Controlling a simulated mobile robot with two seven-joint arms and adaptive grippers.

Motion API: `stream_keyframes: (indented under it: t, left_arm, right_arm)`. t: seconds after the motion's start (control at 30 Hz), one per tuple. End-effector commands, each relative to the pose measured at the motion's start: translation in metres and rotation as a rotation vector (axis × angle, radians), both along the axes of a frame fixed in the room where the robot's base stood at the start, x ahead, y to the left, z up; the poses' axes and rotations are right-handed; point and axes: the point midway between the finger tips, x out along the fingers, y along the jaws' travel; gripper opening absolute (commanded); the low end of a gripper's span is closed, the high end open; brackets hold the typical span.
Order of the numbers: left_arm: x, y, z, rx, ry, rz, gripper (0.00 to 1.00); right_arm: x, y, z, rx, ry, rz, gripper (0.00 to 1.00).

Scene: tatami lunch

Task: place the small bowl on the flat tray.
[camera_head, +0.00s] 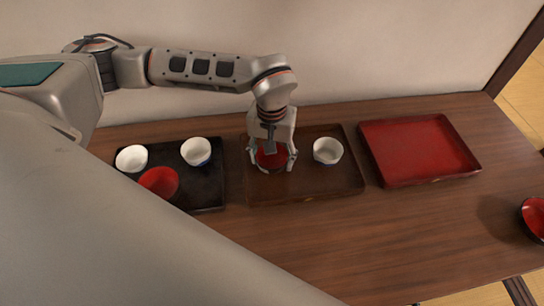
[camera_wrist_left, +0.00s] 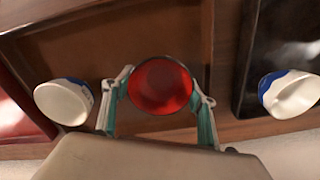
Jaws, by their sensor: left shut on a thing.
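My left gripper (camera_head: 272,163) points down over the brown tray (camera_head: 310,195), near its left end. It is shut on a small red bowl (camera_head: 268,161), with a finger on either side. In the left wrist view the red bowl (camera_wrist_left: 161,86) sits between the fingertips and its round red inside faces the camera. I cannot tell whether the bowl touches the tray below it. A white bowl (camera_head: 327,150) stands on the brown tray to the right of my gripper. My right gripper is not in view.
A black tray (camera_head: 208,197) at the left holds two white bowls (camera_head: 131,158) (camera_head: 196,151) and a red bowl (camera_head: 159,181). An empty red tray (camera_head: 420,150) lies at the right. Another red bowl (camera_head: 535,217) is at the right edge. The table front (camera_head: 370,240) is clear.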

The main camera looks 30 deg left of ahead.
Motion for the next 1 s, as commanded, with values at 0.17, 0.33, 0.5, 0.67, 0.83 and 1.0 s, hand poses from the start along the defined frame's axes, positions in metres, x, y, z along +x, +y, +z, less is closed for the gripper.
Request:
stream_keyframes:
  t: [0.17, 0.33, 0.5, 0.67, 0.83, 1.0]
  left_arm:
    - [0.0, 0.0, -0.002, 0.0, 0.0, 0.0, 0.74]
    - [0.0, 0.0, -0.002, 0.0, 0.0, 0.0, 0.74]
    - [0.0, 0.0, 0.0, 0.0, 0.0, 0.0, 0.74]
    - [0.002, 0.0, 0.017, -0.001, -0.005, -0.001, 0.74]
    - [0.002, 0.0, 0.051, 0.0, -0.007, 0.0, 0.74]
    - [0.001, 0.0, 0.086, 0.0, -0.005, 0.001, 0.74]
  right_arm:
    - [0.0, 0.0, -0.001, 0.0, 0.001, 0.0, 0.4]
    - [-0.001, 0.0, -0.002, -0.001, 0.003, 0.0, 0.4]
    - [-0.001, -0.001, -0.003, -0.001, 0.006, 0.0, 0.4]
    - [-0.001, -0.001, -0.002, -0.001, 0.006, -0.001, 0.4]
    - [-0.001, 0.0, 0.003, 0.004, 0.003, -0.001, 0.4]
    - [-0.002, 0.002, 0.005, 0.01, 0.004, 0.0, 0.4]
